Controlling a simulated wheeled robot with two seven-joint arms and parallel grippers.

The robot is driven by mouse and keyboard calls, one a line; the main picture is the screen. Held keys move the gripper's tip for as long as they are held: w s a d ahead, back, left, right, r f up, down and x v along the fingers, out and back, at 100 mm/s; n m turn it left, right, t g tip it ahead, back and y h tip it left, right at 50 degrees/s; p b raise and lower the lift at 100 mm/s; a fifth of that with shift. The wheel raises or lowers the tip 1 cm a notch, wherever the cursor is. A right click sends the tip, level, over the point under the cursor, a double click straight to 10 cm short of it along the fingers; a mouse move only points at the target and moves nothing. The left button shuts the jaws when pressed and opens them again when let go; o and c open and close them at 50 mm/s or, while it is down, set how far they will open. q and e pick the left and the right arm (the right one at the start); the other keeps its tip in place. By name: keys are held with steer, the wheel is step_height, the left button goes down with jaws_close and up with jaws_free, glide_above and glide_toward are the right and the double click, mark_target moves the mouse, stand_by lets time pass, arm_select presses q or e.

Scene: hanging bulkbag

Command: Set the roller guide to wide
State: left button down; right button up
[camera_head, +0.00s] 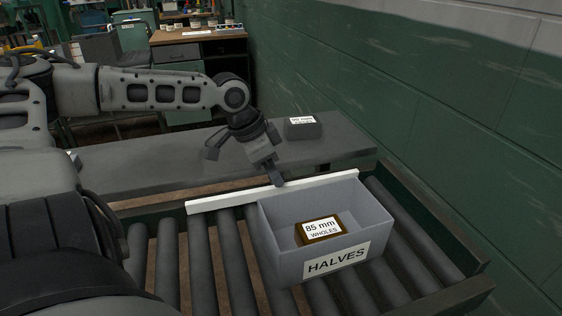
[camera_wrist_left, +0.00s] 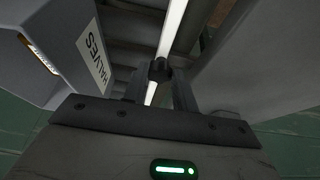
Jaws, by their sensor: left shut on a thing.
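The roller guide (camera_head: 222,202) is a long white bar lying across the far part of the rollers, just behind the grey bin. It also shows as a white strip in the left wrist view (camera_wrist_left: 174,25). My left gripper (camera_head: 277,180) reaches down onto the guide near its middle. In the left wrist view its fingers (camera_wrist_left: 160,88) are shut on a small dark knob (camera_wrist_left: 158,69) on the guide. The fingers hide part of the knob. My right gripper is not in view. No width marking is legible.
A grey bin labelled HALVES (camera_head: 292,263) stands on the rollers (camera_head: 201,262), with a brown box labelled 85 mm WHOLES (camera_head: 320,230) inside. A dark labelled block (camera_head: 303,131) sits on the grey bench (camera_head: 190,161) behind. A green wall (camera_head: 450,120) stands at right. Rollers left of the bin are clear.

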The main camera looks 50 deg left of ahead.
mark_target(263, 187)
arm_select(q)
steer(key=shift+w+a+r, duration=0.1)
steer(key=shift+w+a, duration=0.05)
steer(key=shift+a, duration=0.1)
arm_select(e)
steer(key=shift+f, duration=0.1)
arm_select(q)
steer(key=c, duration=1.4)
jaws_free()
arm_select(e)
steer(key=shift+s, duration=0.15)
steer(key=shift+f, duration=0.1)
